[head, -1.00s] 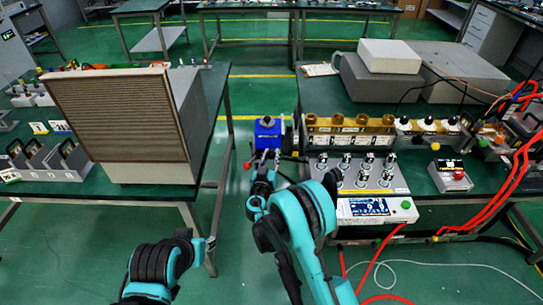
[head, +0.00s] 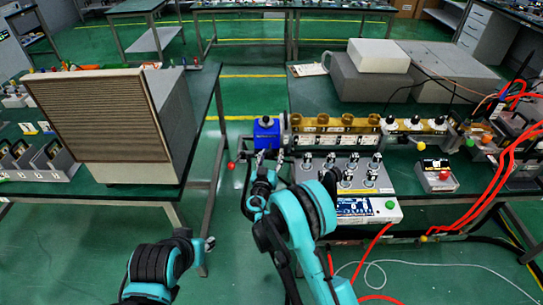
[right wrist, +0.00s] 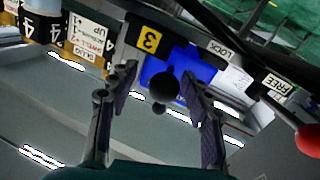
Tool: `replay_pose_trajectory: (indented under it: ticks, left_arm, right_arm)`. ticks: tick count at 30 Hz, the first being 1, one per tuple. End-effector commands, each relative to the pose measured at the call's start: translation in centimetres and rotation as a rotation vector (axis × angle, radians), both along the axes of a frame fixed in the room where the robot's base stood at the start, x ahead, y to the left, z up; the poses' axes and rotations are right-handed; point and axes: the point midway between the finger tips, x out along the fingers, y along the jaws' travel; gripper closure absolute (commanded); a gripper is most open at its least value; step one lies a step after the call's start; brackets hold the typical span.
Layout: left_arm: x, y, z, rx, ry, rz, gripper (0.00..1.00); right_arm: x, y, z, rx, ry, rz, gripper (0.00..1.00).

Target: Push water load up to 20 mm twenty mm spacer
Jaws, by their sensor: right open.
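The blue water load (head: 266,133) sits at the left end of the row of gold-coloured waveguide parts (head: 335,124). It also shows in the right wrist view (right wrist: 200,66), with a round black knob (right wrist: 165,86) facing me. My right gripper (head: 268,157) is just in front of the blue block. In the right wrist view its open fingers (right wrist: 160,100) stand on either side of the knob, with gaps visible. I cannot make out the 20 mm spacer or its contact with the load. My left gripper (head: 207,244) is low at the left, away from the load; its jaws are unclear.
A red ball-ended lever (head: 232,166) is left of the load; LOCK and FREE labels (right wrist: 218,49) show in the wrist view. A control box with knobs (head: 345,185) stands right of my right gripper. A large vented cabinet (head: 95,125) stands on the left table.

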Motion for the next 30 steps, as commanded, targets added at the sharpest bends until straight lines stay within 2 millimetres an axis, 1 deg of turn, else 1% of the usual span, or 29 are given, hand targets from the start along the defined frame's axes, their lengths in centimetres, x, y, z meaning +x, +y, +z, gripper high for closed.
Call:
replay_pose_trajectory:
  ticks: [5,8,12,15,18,22,30]
  left_arm:
    - [0.0,0.0,0.0,0.000,0.000,0.000,0.66]
    - [0.0,0.0,0.0,0.000,0.000,0.000,0.66]
    - [0.0,0.0,0.0,0.000,0.000,0.000,0.66]
    - [0.0,0.0,0.0,0.000,0.000,0.000,0.66]
    - [0.0,0.0,0.0,0.000,0.000,0.000,0.66]
    - [0.0,0.0,0.0,0.000,0.000,0.000,0.66]
    - [0.0,0.0,0.0,0.000,0.000,0.000,0.66]
  right_arm:
    - [-0.5,0.2,0.0,0.000,-0.001,0.002,0.51]
    - [-1.7,0.6,0.0,0.000,0.000,0.005,0.51]
    - [-4.2,1.0,0.0,-0.001,0.000,0.004,0.51]
    - [-5.8,1.2,0.0,-0.001,0.000,0.001,0.51]
    - [-6.8,1.4,0.0,-0.001,0.001,0.002,0.51]
    - [-7.4,1.4,0.0,-0.001,0.000,-0.001,0.51]
    - [-7.4,1.4,0.0,-0.001,0.000,-0.001,0.51]
